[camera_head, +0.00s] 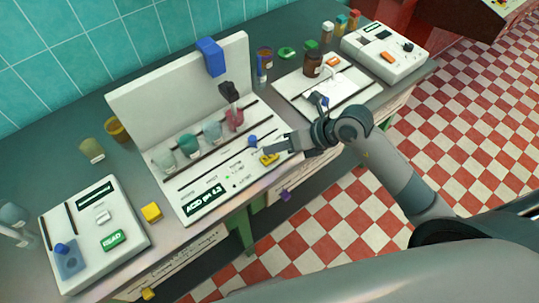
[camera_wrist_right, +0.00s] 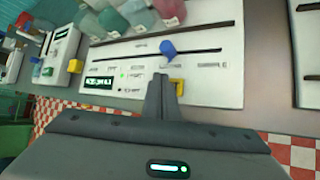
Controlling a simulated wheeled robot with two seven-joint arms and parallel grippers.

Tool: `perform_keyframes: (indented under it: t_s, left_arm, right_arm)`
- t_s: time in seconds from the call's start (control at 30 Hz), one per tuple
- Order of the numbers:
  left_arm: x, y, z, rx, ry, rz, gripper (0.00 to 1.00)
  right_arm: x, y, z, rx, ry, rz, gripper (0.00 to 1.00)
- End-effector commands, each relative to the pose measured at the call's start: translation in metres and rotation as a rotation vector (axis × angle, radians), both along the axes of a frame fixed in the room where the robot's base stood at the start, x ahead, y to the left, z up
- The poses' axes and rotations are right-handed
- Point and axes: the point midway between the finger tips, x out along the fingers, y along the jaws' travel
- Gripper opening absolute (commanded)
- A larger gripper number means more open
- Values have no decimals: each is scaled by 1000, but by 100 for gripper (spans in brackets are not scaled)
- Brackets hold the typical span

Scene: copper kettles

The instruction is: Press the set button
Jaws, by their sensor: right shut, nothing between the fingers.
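The white station with a slotted panel (camera_head: 178,187) stands on the grey counter. Its dark display (camera_head: 204,199) reads about "ACID pH 4.3" and also shows in the wrist view (camera_wrist_right: 99,81). A yellow piece (camera_head: 268,159) sits at the panel's front right. In the wrist view the yellow piece (camera_wrist_right: 177,86) is partly behind my fingers. I cannot read which control is labelled set. A blue slider knob (camera_head: 252,141) sits in a slot, just beyond the fingertips (camera_wrist_right: 168,48). My right gripper (camera_head: 272,147) is shut and empty, its tips over the panel close to the yellow piece. Contact cannot be told.
Several coloured flasks (camera_head: 189,145) stand along the panel's back, below a blue block (camera_head: 210,57). A second white device (camera_head: 97,253) is at left with a yellow cube (camera_head: 151,212) beside it. A white tray (camera_head: 345,88) and another device (camera_head: 385,50) are at right.

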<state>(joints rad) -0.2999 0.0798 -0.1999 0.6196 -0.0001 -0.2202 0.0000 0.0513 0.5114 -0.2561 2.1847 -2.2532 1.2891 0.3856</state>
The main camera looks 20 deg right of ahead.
Motion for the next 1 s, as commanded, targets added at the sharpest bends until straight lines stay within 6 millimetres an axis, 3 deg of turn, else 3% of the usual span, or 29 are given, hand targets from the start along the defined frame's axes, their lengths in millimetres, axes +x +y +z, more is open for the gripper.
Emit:
perform_keyframes:
  t_s: [1.0]
  left_arm:
    - [0, 0, -5, 0, -1, 0, 26]
  right_arm:
    - [0, 0, -9, 0, 0, 0, 0]
